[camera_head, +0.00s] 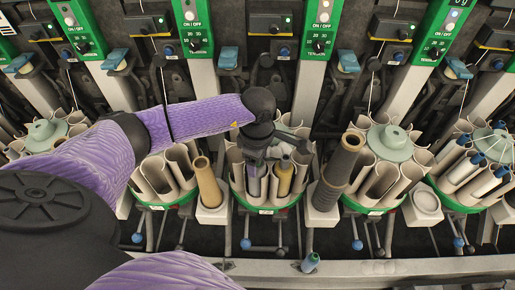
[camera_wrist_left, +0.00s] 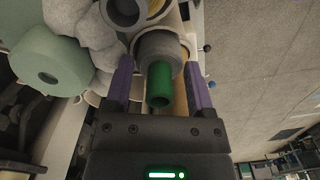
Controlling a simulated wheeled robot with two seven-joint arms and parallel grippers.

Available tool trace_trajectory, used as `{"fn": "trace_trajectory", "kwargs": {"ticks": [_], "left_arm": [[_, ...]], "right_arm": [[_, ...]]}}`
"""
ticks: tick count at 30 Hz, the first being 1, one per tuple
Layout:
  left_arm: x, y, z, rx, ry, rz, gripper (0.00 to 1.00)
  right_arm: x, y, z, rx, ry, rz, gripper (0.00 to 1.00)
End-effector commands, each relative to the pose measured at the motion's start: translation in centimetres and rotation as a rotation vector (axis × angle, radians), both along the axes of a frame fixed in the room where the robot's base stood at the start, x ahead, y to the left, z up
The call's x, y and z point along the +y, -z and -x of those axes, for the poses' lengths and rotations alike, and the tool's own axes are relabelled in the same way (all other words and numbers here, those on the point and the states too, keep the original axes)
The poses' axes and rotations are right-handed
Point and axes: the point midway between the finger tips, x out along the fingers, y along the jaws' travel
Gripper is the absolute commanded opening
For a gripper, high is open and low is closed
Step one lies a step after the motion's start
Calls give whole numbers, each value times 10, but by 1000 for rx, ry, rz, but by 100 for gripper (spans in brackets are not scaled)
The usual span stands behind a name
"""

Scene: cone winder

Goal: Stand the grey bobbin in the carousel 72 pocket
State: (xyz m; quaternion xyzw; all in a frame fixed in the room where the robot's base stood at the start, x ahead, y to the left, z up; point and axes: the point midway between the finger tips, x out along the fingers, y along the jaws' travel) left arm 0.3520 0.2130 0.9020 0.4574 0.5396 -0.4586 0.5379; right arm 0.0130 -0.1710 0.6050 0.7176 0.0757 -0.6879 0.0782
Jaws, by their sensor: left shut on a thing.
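The grey bobbin (camera_wrist_left: 158,48), with a green tube end (camera_wrist_left: 160,88) sticking out, sits between the purple fingers of my left gripper (camera_wrist_left: 160,65) in the left wrist view. The gripper is shut on it. In the head view my left gripper (camera_head: 266,158) is over the front of the middle carousel (camera_head: 264,209), and the bobbin's grey body (camera_head: 253,182) shows low among its pockets. The gripper hides part of it, and I cannot tell if it is seated. A yellow bobbin (camera_head: 284,178) stands just to its right. The carousel number is unreadable. My right gripper is not in view.
A tan cone (camera_head: 207,182) and a tall dark grey cone (camera_head: 339,172) stand either side of the middle carousel. More carousels flank it, the right one (camera_head: 375,208) with mostly empty pockets. A rail (camera_head: 400,268) runs along the front.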

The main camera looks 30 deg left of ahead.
Motion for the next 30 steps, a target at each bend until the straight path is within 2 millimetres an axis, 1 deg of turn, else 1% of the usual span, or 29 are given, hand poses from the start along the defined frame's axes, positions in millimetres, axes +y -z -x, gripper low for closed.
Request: {"fn": "trace_trajectory", "kwargs": {"ticks": [6, 14, 15, 17, 18, 19, 28, 30], "left_arm": [[0, 6, 0, 0, 0, 0, 22], [0, 6, 0, 0, 0, 0, 22], [0, 6, 0, 0, 0, 0, 76], [0, 6, 0, 0, 0, 0, 89], [0, 6, 0, 0, 0, 0, 97], [0, 6, 0, 0, 0, 0, 100], [0, 6, 0, 0, 0, 0, 100], [0, -15, -1, -5, 0, -1, 100]], "right_arm": [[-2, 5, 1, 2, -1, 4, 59], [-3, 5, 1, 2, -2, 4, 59], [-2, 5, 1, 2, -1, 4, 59], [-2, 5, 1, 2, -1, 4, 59], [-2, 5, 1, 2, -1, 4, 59], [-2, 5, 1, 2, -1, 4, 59], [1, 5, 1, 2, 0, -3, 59], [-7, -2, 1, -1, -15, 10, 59]]}}
